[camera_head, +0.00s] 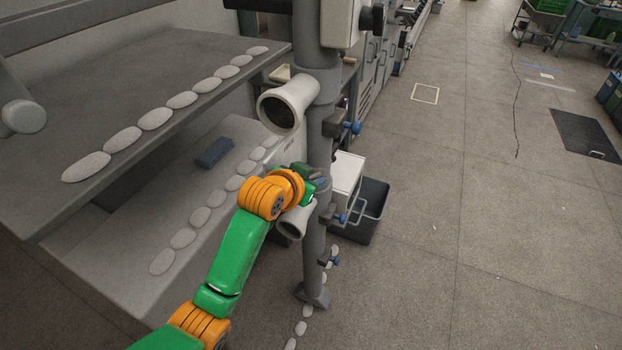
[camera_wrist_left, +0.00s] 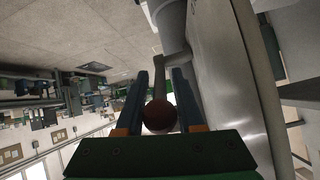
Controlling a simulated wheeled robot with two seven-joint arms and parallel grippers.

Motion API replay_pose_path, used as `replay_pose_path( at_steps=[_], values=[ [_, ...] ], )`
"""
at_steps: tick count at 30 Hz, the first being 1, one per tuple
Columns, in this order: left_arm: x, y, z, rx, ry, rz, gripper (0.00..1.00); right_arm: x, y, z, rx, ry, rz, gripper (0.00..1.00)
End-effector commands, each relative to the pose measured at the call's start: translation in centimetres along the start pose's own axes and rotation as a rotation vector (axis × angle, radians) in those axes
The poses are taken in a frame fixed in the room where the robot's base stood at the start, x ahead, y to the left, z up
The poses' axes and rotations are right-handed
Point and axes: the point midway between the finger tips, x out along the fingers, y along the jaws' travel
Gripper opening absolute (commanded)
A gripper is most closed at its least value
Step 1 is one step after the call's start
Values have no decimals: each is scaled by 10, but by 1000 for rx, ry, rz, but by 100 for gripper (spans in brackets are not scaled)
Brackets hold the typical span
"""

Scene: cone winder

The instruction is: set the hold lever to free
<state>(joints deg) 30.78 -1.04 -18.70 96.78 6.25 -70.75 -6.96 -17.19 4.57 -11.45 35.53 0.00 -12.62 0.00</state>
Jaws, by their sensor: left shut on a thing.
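My left gripper (camera_head: 318,186) reaches in from the lower left to the grey upright post and is at the post's near side, between the upper and lower grey tubes. In the left wrist view, the left gripper's fingers (camera_wrist_left: 159,105) stand on either side of a round dark reddish-brown knob (camera_wrist_left: 160,116), which appears to be the end of the hold lever, and they are shut on it. A grey bar shows beyond the knob between the fingers. In the head view the knob is hidden by the gripper, and the lever's setting cannot be read. My right gripper is not in view.
The grey post (camera_head: 318,150) carries an upper tube (camera_head: 287,104) and blue-knobbed clamps (camera_head: 353,127). A white box (camera_head: 346,174) and a dark bin (camera_head: 368,205) stand behind it. A grey shelf (camera_head: 150,85) with pale oval pieces is at left. The floor at right is largely clear.

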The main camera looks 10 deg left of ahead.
Motion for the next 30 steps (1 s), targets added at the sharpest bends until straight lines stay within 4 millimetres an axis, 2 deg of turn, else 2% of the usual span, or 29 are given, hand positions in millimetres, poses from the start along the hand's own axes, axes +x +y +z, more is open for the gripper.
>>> replay_pose_path(
  at_steps=[14,15,16,26,30],
  values=[
    [0,0,-2,0,-15,3,0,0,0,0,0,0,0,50],
    [0,0,-2,0,-14,3,39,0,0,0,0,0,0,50],
    [0,0,-2,0,-14,3,47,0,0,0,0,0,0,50],
    [-2,0,-2,0,-14,3,47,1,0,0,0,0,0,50],
    [-16,0,-2,0,-11,2,47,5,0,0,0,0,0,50]
  ],
)
